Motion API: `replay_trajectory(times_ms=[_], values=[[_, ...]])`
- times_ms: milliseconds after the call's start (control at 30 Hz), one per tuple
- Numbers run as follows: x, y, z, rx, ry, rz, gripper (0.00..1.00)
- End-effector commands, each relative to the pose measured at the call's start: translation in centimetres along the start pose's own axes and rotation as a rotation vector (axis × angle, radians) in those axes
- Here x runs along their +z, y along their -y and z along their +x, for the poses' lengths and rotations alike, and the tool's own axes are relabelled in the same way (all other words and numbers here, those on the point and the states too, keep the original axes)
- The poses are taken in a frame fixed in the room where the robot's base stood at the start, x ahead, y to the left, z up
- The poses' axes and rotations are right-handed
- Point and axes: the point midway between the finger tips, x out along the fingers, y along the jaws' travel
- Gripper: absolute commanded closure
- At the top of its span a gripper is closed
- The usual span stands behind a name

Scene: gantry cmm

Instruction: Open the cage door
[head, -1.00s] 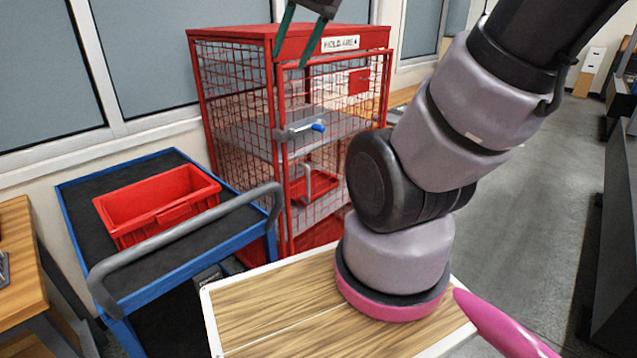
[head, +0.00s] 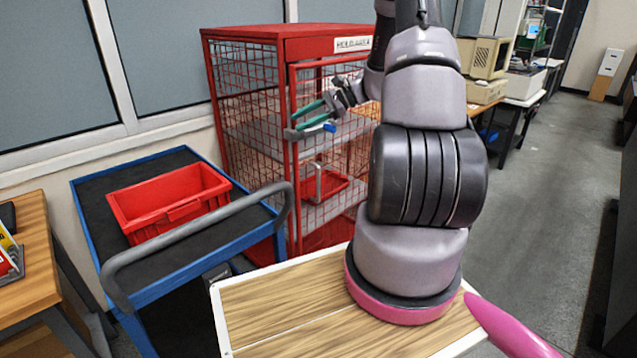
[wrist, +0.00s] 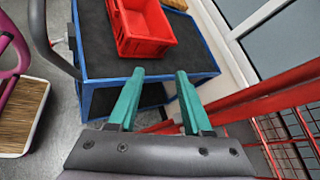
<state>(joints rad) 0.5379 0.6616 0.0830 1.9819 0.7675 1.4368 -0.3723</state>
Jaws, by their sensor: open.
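The red mesh cage (head: 285,45) stands behind the blue cart in the head view. Its front door (head: 293,190) looks shut against the frame, though a slight gap cannot be ruled out. A grey lever handle (head: 300,133) with a blue grip end (head: 329,127) sits on the door's left side. My gripper (head: 297,119) has green fingers, apart and empty, at the handle's height and close to it; contact cannot be told. In the wrist view the open fingers (wrist: 160,74) point toward the cart, red cage bars (wrist: 265,95) run at the right, and the handle is not discernible.
A blue cart (head: 92,240) with a grey push bar (head: 200,232) stands left of the cage, carrying a red bin (head: 170,205). A wooden-topped surface (head: 290,310) is in front. A desk with a computer (head: 490,58) is at the back right. Grey floor is clear at right.

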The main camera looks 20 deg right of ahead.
Motion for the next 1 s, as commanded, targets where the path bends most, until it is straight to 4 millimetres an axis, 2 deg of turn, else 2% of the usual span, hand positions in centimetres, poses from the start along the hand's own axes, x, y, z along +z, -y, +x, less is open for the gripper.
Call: replay_trajectory(times_ms=[33,267,400,500,600,700,800,1000], values=[[-2.7,-0.2,0.1,-0.047,0.029,0.059,0.5],[-13.6,-1.5,0.1,-0.303,0.142,0.285,0.5],[-20.4,-3.7,0.0,-0.476,0.195,0.417,0.5],[-24.7,-5.8,0.0,-0.593,0.22,0.499,0.5],[-28.0,-7.7,0.0,-0.691,0.236,0.564,0.5],[-30.2,-9.2,0.0,-0.758,0.243,0.604,0.5],[-31.3,-9.9,0.0,-0.794,0.247,0.626,0.5],[-31.6,-8.8,1.2,-0.801,0.248,0.629,0.5]])
